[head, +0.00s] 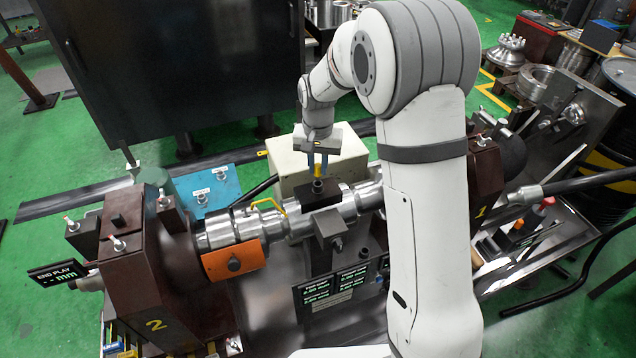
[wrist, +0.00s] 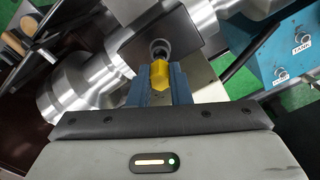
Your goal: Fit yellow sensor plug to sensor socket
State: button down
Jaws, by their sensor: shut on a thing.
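My gripper (head: 318,163) points down over the shaft, its blue fingers shut on the yellow sensor plug (head: 318,170). In the wrist view the plug (wrist: 160,76) sits between the fingertips (wrist: 161,88). The sensor socket (head: 318,186) is a small dark upright ring on a black block (head: 318,200) on top of the silver shaft. In the wrist view the socket (wrist: 160,47) shows just beyond the plug's end. The plug is close above the socket and roughly in line with it in the head view; I cannot tell whether they touch.
A yellow-handled part (head: 268,203) lies beside the socket block at left. The silver shaft (head: 232,230) runs between brown stands (head: 150,270). A cream box (head: 290,160) stands behind, and a blue box (head: 215,190) with switches at back left. My arm hides part of the right side.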

aim_at(318, 165)
jog(key=shift+f+b, duration=1.2)
jog(key=shift+f, duration=0.45)
jog(key=c, duration=1.3)
grip_release()
jog(key=shift+o, duration=0.2)
jog(key=shift+r, duration=0.1)
notch_tip(318, 165, up, 7)
jog(key=shift+r+b, duration=0.2)
jog(key=shift+b, duration=0.35)
jog(key=shift+s+d+r, duration=0.25)
jog(key=shift+r, duration=0.2)
jog(key=s+d+r+n+t, duration=0.1)
jog(key=s+d+r, duration=0.25)
jog(key=s, duration=0.25)
jog(key=s+d+r+t, duration=0.1)
jog(key=s+d+r, duration=0.25)
jog(key=s, duration=0.25)
jog(key=s+d+f, duration=0.1)
jog(key=s+d, duration=0.1)
jog(key=s, duration=0.5)
jog(key=s+d+f+n+t, duration=0.1)
jog(key=s+d, duration=0.1)
jog(key=s, duration=0.5)
jog(key=shift+s+d+f, duration=0.15)
jog(key=shift+s+d, duration=0.1)
jog(key=shift+s, duration=0.1)
